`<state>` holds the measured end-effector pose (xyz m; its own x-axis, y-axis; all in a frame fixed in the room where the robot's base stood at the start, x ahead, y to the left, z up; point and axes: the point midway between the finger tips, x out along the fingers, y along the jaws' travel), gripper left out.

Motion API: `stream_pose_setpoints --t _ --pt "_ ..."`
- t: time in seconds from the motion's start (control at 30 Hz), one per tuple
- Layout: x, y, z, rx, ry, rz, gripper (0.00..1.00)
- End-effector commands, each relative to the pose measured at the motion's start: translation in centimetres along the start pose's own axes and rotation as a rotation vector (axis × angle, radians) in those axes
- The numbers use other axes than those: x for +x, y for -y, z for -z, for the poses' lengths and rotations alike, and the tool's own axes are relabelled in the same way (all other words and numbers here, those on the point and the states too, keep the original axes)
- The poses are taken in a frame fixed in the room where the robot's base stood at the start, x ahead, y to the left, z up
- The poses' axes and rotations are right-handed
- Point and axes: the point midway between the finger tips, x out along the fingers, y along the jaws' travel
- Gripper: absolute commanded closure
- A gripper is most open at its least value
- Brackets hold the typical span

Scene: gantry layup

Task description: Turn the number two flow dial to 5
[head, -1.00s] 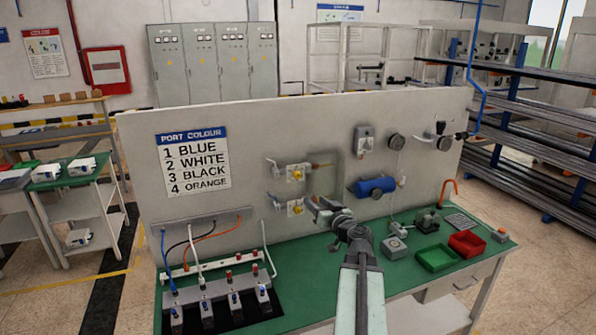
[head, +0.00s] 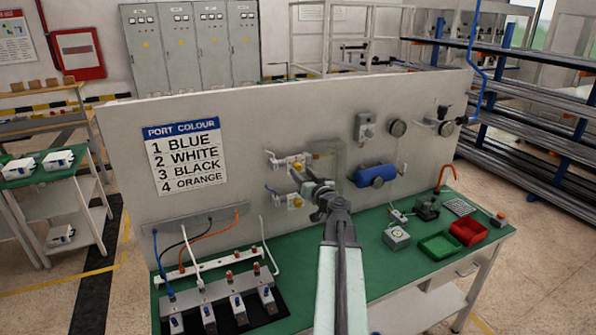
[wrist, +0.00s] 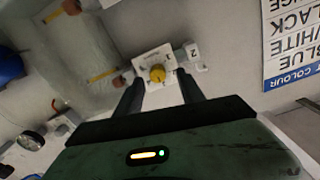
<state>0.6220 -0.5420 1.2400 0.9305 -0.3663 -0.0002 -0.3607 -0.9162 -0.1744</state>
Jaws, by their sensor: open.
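Two yellow flow dials on white plates are on the grey panel, one above the other: the upper dial (head: 297,165) and the lower dial (head: 297,202). The gap between the fingers is empty. The dial's pointer setting cannot be read.
A port colour sign (head: 185,157) hangs left of the dials. A blue cylinder (head: 376,175) is fixed to the panel on the right. Green (head: 440,245) and red (head: 468,232) bins stand on the green bench top (head: 345,262). Ports with coloured hoses are at lower left.

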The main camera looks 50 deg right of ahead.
Motion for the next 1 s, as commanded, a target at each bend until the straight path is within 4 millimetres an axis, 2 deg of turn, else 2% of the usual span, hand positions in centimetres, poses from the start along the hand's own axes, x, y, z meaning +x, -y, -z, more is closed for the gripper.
stream_pose_setpoints --t 0.03,0.1,0.2,0.43,0.47,0.6,0.63,0.67,0.7,0.8,1.0 --pt "1.4 -0.2 0.0 0.0 0.0 0.0 0.54" --pt "2.6 -0.4 0.1 0.0 0.0 -0.002 0.54" --pt "3.6 -0.5 0.1 0.0 -0.001 -0.004 0.54" --pt "3.7 -0.5 0.1 0.0 -0.001 -0.006 0.54" --pt "3.7 -0.5 0.1 0.0 -0.001 -0.006 0.57" --pt "3.6 -0.5 0.1 0.0 -0.001 -0.006 0.96" --pt "3.6 -0.5 0.1 0.0 -0.001 -0.006 1.0" --pt "3.6 -0.5 0.1 0.0 -0.001 -0.006 1.0" --pt "2.1 1.1 -0.2 0.0 -0.002 -0.01 1.0" --pt "3.4 -0.1 0.0 0.002 -0.001 -0.006 1.0" --pt "3.6 -0.4 0.1 0.045 -0.001 -0.002 1.0"
